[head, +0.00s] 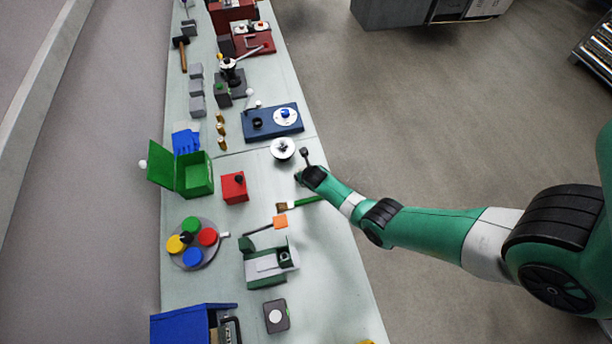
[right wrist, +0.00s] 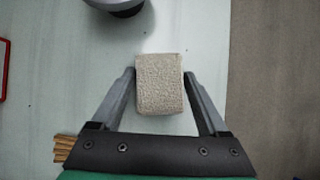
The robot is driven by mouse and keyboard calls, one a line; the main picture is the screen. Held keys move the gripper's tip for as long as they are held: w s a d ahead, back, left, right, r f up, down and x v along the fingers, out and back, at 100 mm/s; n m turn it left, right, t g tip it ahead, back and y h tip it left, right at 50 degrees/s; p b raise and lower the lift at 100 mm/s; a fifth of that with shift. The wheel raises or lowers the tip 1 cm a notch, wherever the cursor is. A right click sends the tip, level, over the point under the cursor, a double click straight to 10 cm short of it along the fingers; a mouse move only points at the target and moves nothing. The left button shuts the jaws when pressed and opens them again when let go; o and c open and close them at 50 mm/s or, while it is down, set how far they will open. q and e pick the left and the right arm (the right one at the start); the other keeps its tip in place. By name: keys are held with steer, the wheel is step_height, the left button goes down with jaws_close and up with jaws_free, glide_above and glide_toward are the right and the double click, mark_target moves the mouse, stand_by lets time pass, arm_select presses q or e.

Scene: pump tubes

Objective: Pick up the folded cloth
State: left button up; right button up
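The folded cloth (right wrist: 160,88) is a small beige, rough-textured block in the right wrist view. It lies between the two fingers of my right gripper (right wrist: 160,76). The fingers are spread, one on each side of the cloth, with a thin gap showing near the tips. I cannot tell how high the fingertips are above the table. In the head view my right gripper (head: 302,175) is low over the table's right edge, and I cannot make out the cloth there. My left gripper is not in view.
A white round dish (head: 282,150) stands just beyond the gripper. A green-handled brush (head: 306,202) lies on the near side. A red box (head: 234,188) and an open green box (head: 195,178) stand to the left. The table's right edge is close, with floor beyond.

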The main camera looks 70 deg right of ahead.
steer(key=c, duration=0.6)
steer(key=shift+r+p, duration=0.4)
steer(key=shift+r, duration=0.15)
steer(key=r+p, duration=0.1)
steer(key=r, duration=0.1)
steer(key=s+r+p, duration=0.1)
steer(key=p, duration=0.1)
steer(key=a+r+p, duration=0.1)
steer(key=r, duration=0.1)
steer(key=shift+s+a+r+p, duration=0.1)
steer(key=shift+s+r+p, duration=0.15)
steer(key=shift+r+p, duration=0.1)
steer(key=s+a+r+p, duration=0.2)
steer(key=s, duration=0.1)
steer(key=s+a+r+p, duration=0.2)
steer(key=s+a+p, duration=0.1)
steer(key=s+a+r+p, duration=0.2)
steer(key=s, duration=0.1)
steer(key=shift+s+a+r, duration=0.1)
steer(key=shift+s+a, duration=0.1)
steer(key=shift+a, duration=0.1)
